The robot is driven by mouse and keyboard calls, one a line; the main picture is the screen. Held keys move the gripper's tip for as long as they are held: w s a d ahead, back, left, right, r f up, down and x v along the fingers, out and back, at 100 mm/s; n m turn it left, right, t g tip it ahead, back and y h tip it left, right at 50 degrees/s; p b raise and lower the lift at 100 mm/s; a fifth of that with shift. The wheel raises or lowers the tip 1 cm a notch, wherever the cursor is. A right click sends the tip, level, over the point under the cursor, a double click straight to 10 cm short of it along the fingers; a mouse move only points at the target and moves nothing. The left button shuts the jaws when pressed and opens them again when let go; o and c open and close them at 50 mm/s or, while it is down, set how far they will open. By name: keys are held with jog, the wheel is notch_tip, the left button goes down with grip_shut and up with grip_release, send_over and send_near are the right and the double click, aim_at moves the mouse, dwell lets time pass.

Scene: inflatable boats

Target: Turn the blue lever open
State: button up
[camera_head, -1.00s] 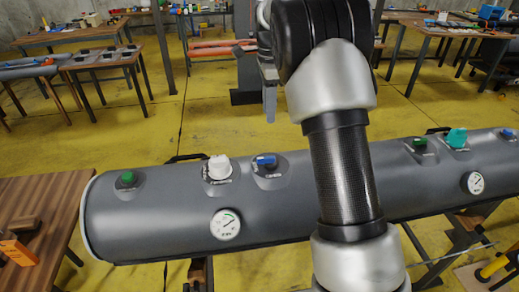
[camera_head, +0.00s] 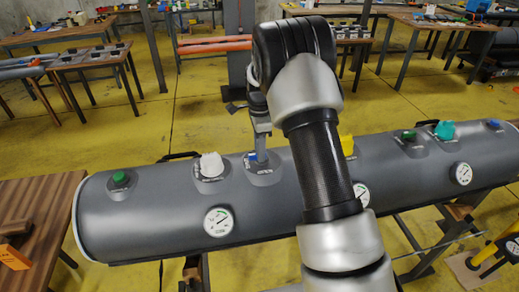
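The blue lever (camera_head: 252,156) sits on a raised grey fitting on top of the grey inflatable tube (camera_head: 130,220), left of my arm. Only a small blue part of it shows. My gripper (camera_head: 261,150) points down right at the lever, its grey finger covering the lever's right part. I cannot tell whether the finger touches the lever, or whether the gripper is open or shut, since the fingers overlap in this view. Another blue part (camera_head: 494,125) sits at the tube's far right end.
A white cap (camera_head: 211,165) stands close left of the lever, and a green knob (camera_head: 120,179) farther left. A yellow part (camera_head: 347,145) shows just right of my arm. Round gauges (camera_head: 218,221) face front. A wooden table (camera_head: 40,205) stands at left.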

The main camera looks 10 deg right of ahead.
jog(key=shift+f, duration=0.25)
grip_shut()
